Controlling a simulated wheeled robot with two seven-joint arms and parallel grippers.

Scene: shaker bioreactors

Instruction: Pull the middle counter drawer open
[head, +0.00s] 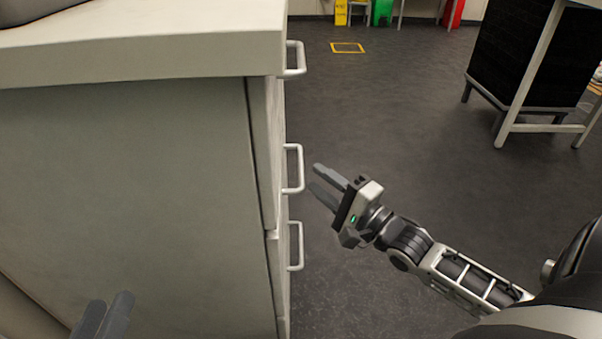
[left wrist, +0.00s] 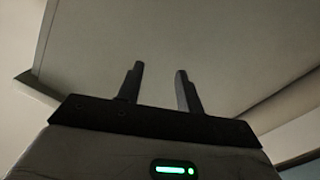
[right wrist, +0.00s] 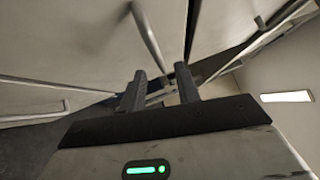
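The pale counter (head: 130,180) fills the left of the head view, its drawer fronts seen edge-on. The middle drawer's light bar handle (head: 300,168) sticks out to the right, and the drawer looks shut. My right gripper (head: 315,178) is open and empty, its fingers pointing at this handle from a short distance to its right. In the right wrist view the open fingers (right wrist: 163,82) show near light bars; I cannot tell which handle each is. My left gripper (head: 111,303) is low in front of the counter's side panel. The left wrist view shows it open and empty (left wrist: 160,72).
A top handle (head: 297,58) and a bottom handle (head: 297,246) sit above and below the middle one. The dark floor (head: 400,130) right of the counter is clear. A dark cabinet under a light-framed table (head: 525,75) stands at the far right.

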